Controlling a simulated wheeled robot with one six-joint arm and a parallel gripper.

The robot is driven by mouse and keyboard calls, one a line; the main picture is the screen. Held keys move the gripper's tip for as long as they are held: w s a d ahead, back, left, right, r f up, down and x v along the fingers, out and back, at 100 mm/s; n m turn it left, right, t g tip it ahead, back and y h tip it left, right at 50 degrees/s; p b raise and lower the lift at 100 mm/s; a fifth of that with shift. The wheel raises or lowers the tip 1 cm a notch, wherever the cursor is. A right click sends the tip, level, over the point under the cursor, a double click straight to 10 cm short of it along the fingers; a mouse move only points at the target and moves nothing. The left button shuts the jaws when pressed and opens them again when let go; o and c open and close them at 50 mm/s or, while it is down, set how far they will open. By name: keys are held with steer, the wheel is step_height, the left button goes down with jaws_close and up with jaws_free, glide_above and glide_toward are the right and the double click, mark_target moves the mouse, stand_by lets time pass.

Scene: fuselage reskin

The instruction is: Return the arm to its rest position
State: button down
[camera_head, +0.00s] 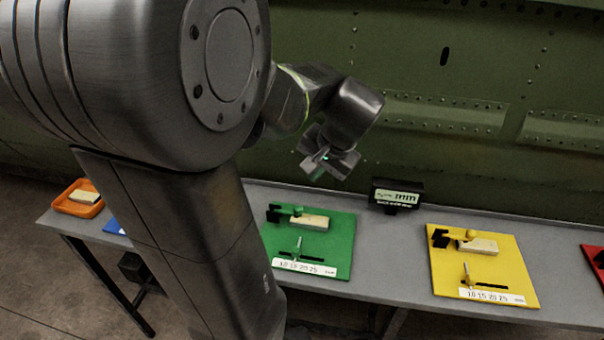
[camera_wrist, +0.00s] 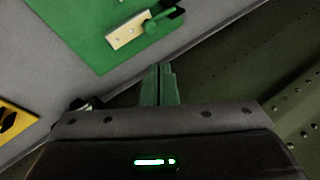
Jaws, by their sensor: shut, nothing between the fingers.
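My gripper (camera_head: 326,164) hangs in the air above the back of the bench, near the green board (camera_head: 337,262). In the wrist view its two fingers (camera_wrist: 159,86) are together with nothing between them. My arm is bent, its wrist reaching out toward the green riveted fuselage panel (camera_head: 440,60). The gripper looks apart from the board and the panel. The large upper link of my arm hides part of the bench at the left.
The grey bench (camera_head: 385,255) carries a yellow board (camera_head: 470,290) with a wooden block, an orange tray (camera_head: 78,208) and a red board (camera_head: 597,262) at the right edge. A black display (camera_head: 397,194) stands behind the boards. The green board holds a pale block (camera_head: 309,222).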

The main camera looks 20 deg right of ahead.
steer(key=shift+s+d+r, duration=0.25)
stand_by(0.3)
steer(key=shift+w+a+f+b, duration=0.2)
steer(key=shift+w+a+f, duration=0.95)
steer(key=shift+f, duration=0.15)
steer(key=shift+w+a+f+b, duration=0.25)
steer(key=shift+w+a+f, duration=0.85)
steer(key=shift+f, duration=0.25)
steer(key=shift+w+a+f+b, duration=0.2)
steer(key=shift+w+a+f, duration=0.95)
steer(key=shift+f, duration=0.15)
steer(key=shift+d+r, duration=0.1)
